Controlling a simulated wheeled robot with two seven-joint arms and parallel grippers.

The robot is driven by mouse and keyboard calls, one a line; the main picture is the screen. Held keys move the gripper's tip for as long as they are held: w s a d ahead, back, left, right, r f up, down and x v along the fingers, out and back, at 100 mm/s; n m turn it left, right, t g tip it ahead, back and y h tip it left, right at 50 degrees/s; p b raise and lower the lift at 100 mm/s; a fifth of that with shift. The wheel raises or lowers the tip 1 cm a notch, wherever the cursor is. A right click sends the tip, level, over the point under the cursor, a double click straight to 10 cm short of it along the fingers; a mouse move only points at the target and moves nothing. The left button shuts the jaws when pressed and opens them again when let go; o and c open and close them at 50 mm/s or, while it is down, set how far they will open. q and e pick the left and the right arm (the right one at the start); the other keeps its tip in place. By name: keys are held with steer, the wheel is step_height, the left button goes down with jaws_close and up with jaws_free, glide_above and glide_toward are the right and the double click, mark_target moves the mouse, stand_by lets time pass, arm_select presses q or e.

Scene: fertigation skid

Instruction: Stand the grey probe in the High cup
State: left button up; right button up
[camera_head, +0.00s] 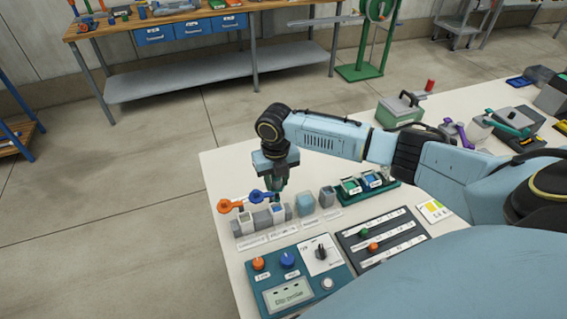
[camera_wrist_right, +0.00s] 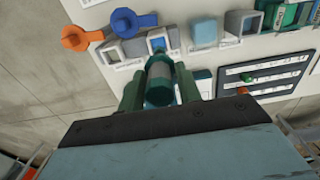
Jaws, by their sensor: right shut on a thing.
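My right gripper (camera_head: 277,190) is shut on a dark teal cylinder with a grey band, which appears to be the grey probe (camera_wrist_right: 159,76). In the right wrist view the probe lies between the two green fingers of the gripper (camera_wrist_right: 160,88). In the head view it is mostly hidden by the gripper, over the back of a row of small cups. My left gripper is not in view.
An orange valve (camera_head: 228,205) and a blue valve (camera_head: 260,196) stand at the row's left. A control panel (camera_head: 290,272) and a slider board (camera_head: 385,240) lie in front. A green rack (camera_head: 368,189) stands to the right.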

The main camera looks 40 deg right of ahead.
mark_target(276, 199)
steer(key=shift+a+f, duration=0.15)
steer(key=shift+f, duration=0.15)
step_height(276, 199, down, 3)
steer(key=b, duration=0.3)
steer(key=shift+r, duration=0.2)
steer(key=shift+f+b, duration=1.6)
steer(key=shift+f, duration=1.2)
steer(key=o, duration=1.1)
steer(key=shift+r, duration=0.15)
step_height(276, 199, up, 7)
steer(key=p, duration=0.7)
